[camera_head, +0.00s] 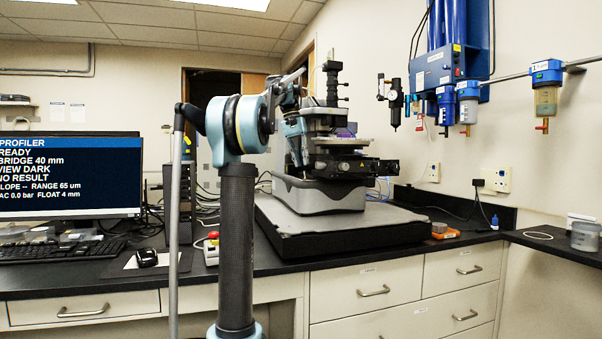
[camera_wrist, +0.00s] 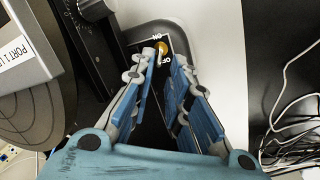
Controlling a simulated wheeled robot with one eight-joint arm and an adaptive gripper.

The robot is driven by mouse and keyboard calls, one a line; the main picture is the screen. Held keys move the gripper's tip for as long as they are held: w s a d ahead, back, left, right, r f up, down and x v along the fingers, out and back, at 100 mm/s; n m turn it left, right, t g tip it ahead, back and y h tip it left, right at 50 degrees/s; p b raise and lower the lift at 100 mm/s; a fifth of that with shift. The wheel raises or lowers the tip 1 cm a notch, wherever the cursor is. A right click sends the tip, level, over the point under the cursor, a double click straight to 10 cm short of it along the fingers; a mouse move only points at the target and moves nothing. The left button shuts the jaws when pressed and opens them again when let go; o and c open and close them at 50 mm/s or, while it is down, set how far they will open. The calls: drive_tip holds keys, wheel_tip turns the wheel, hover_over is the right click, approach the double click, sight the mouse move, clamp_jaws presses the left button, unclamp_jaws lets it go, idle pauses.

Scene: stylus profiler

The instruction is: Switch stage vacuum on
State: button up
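The stylus profiler (camera_head: 330,190) stands on a black slab on the bench. In the wrist view a small toggle switch with an orange-yellow tip (camera_wrist: 161,48) sits on a dark plate with ON and OFF lettering, seen upside down. Which way the toggle leans I cannot tell. My gripper (camera_wrist: 163,59) is open, with its fingertips close to the switch, one on each side in the picture; contact is not clear. In the head view my gripper (camera_head: 300,150) is at the profiler's left side, and the switch is hidden. The monitor (camera_head: 70,177) shows READY and vacuum 0.0 bar.
White cables (camera_wrist: 295,125) lie at right.

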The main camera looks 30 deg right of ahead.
drive_tip(key=shift+x, duration=2.05)
clamp_jaws()
